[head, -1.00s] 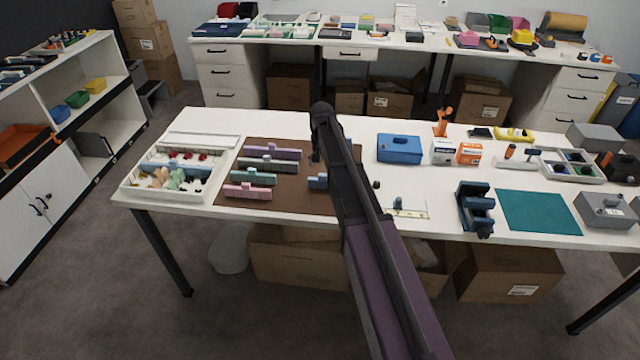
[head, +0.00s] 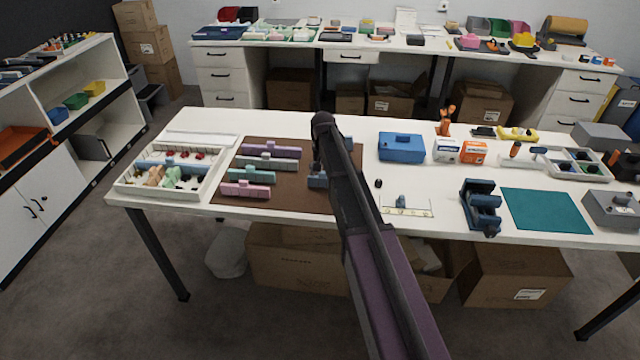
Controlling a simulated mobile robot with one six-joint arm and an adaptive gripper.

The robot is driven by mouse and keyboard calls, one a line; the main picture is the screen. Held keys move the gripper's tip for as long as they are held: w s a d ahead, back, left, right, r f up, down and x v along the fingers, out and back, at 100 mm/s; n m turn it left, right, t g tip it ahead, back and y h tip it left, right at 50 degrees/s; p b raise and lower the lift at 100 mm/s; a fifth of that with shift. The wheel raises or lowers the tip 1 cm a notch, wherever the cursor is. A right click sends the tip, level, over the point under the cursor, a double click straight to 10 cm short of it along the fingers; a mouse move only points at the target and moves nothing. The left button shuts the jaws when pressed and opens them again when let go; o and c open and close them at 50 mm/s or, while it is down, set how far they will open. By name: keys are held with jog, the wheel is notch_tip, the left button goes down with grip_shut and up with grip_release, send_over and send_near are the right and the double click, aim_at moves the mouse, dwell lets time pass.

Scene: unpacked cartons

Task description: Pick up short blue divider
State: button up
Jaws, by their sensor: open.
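A short blue divider (head: 317,181) lies on the brown mat (head: 290,202), right of the pink and teal dividers, its right part hidden behind my arm. Another blue piece (head: 348,142) shows partly past my arm at the back of the mat. My gripper (head: 316,166) is mostly hidden by my arm; a small dark part of it shows just above the short blue divider. It is open. I cannot tell whether it touches the divider.
Long purple (head: 271,150), grey (head: 266,163), teal (head: 251,175) and pink (head: 245,190) dividers lie on the mat's left. A white compartment tray (head: 127,186) stands further left. A blue box (head: 402,147) and a dark blue holder (head: 481,207) stand to the right.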

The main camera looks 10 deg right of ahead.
aim_at(323, 172)
dwell(0.4)
grip_shut()
jog(key=shift+r, duration=0.15)
notch_tip(323, 172, up, 3)
jog(key=p, duration=0.3)
jog(key=s+d+r+p, duration=0.1)
jog(key=s+d+p, duration=0.1)
jog(key=s, duration=1.3)
jog(key=shift+s+d+r, duration=0.35)
jog(key=shift+s+d, duration=0.05)
jog(key=shift+r, duration=0.1)
jog(key=shift+r+p, duration=0.45)
jog(key=shift+p, duration=0.15)
